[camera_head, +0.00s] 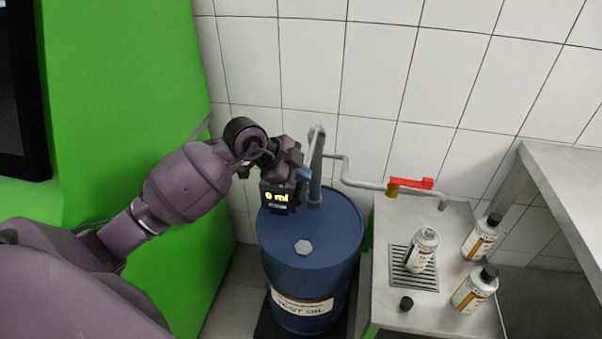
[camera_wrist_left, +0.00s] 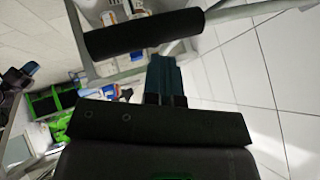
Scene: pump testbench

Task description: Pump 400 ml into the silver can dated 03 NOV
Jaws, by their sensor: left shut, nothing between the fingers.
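My left gripper (camera_head: 304,174) is shut and empty beside the grey pump (camera_head: 316,165) on the blue oil drum (camera_head: 310,240). In the left wrist view its closed teal fingers (camera_wrist_left: 166,75) point at a black cylindrical grip (camera_wrist_left: 145,35) on a grey bar; I cannot tell whether they touch. The pump display (camera_head: 280,198) reads 0 ml. An uncapped silver can (camera_head: 421,250) stands upright on the drain grate (camera_head: 427,275) under the pipe outlet side. Two capped silver cans, one behind (camera_head: 480,238) and one in front (camera_head: 474,290), stand to its right. Their dates are too small to read.
A red valve handle (camera_head: 410,183) sits on the pipe (camera_head: 365,185) above the metal bench (camera_head: 385,318). A loose black cap (camera_head: 406,303) lies near the grate. A higher metal table (camera_head: 570,180) stands at right, and a green cabinet (camera_head: 125,80) at left.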

